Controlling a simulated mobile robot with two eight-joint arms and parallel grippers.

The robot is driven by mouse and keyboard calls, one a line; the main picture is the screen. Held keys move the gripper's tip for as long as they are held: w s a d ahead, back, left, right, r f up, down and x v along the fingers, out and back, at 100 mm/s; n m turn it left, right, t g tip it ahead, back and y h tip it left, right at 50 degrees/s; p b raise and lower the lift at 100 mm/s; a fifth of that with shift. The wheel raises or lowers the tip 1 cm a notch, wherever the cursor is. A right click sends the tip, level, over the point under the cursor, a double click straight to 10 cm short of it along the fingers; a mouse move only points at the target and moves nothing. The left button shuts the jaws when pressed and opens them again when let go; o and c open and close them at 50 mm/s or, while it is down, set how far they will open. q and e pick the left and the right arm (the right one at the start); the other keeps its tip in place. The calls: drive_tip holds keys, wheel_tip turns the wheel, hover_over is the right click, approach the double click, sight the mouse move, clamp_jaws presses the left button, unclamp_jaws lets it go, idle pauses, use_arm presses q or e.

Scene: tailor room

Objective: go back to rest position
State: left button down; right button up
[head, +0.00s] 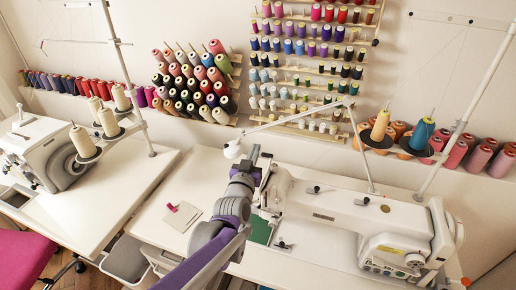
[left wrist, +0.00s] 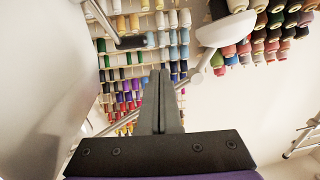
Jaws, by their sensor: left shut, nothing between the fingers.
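My left arm reaches up from the bottom middle of the head view. My left gripper (head: 261,160) is raised beside the head of the right-hand white sewing machine (head: 340,210). I cannot tell whether it touches the machine. In the left wrist view the two dark fingers of my left gripper (left wrist: 159,75) lie together, shut and empty, pointing toward the wall of thread spools. My right gripper is not in view.
A second sewing machine (head: 50,150) stands on the left table (head: 130,185). A pink object on a pale pad (head: 182,215) lies left of my arm. Thread racks (head: 310,75) hang on the wall. Thin spool stands rise beside both machines. A pink chair (head: 22,262) is at lower left.

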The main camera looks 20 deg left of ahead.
use_arm(q)
drive_tip(key=s+d+f+m+g+h, duration=0.1)
drive_tip(key=s+d+f+g, duration=0.1)
drive_tip(key=f, duration=0.8)
drive_tip(key=shift+s+g+h, duration=0.4)
drive_tip(key=shift+s+g, duration=0.5)
drive_tip(key=shift+s, duration=0.25)
drive_tip(key=s+r+g+p, duration=0.2)
drive_tip(key=s+g+p, duration=0.7)
drive_tip(key=s, duration=2)
drive_tip(key=w+r+t, duration=0.3)
drive_tip(key=w+r, duration=0.5)
drive_tip(key=w, duration=0.5)
drive_tip(key=w+r+t, duration=0.3)
drive_tip(key=w+r, duration=0.5)
drive_tip(key=w, duration=0.4)
drive_tip(key=s+f+x, duration=0.1)
drive_tip(key=f+x, duration=0.1)
drive_tip(key=x, duration=1)
drive_tip(key=shift+w+f+b, duration=0.15)
drive_tip(key=shift+f+b, duration=0.05)
drive_tip(key=shift+b, duration=0.15)
